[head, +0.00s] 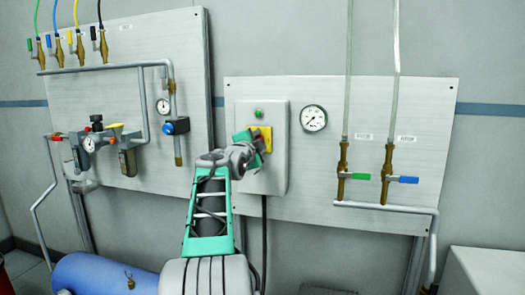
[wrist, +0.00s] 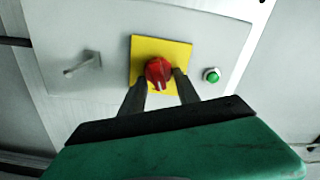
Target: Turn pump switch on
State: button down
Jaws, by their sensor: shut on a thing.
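The pump switch is a red rotary knob (wrist: 159,70) on a square yellow plate (wrist: 174,50), seen in the wrist view. In the head view the yellow plate (head: 265,131) shows on the front of a light grey box (head: 277,177), and the knob is hidden behind my gripper. My gripper (head: 259,142) is at the plate. In the wrist view its two dark fingers (wrist: 162,78) sit on either side of the knob, shut on it. A pale ridge on the knob points down towards my gripper in that view.
A green button or lamp (head: 258,113) is on the box near the plate. A round gauge (head: 313,118) is right of the box. Valves with green (head: 353,176) and blue (head: 403,180) handles are further right. Pipework fills the left panel (head: 120,45). A blue tank (head: 100,275) stands at lower left.

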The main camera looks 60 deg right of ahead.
jog(key=m+b, duration=0.3)
jog(key=m, duration=0.1)
jog(key=shift+s+f, duration=0.1)
jog(key=shift+m, duration=0.3)
dwell(0.4)
jog(key=c, duration=0.9)
grip_release()
jog(key=a, duration=0.2)
jog(key=s+a, duration=0.1)
jog(key=a, duration=0.4)
jog(key=shift+s+a+b, duration=0.15)
jog(key=shift+a+b, duration=0.2)
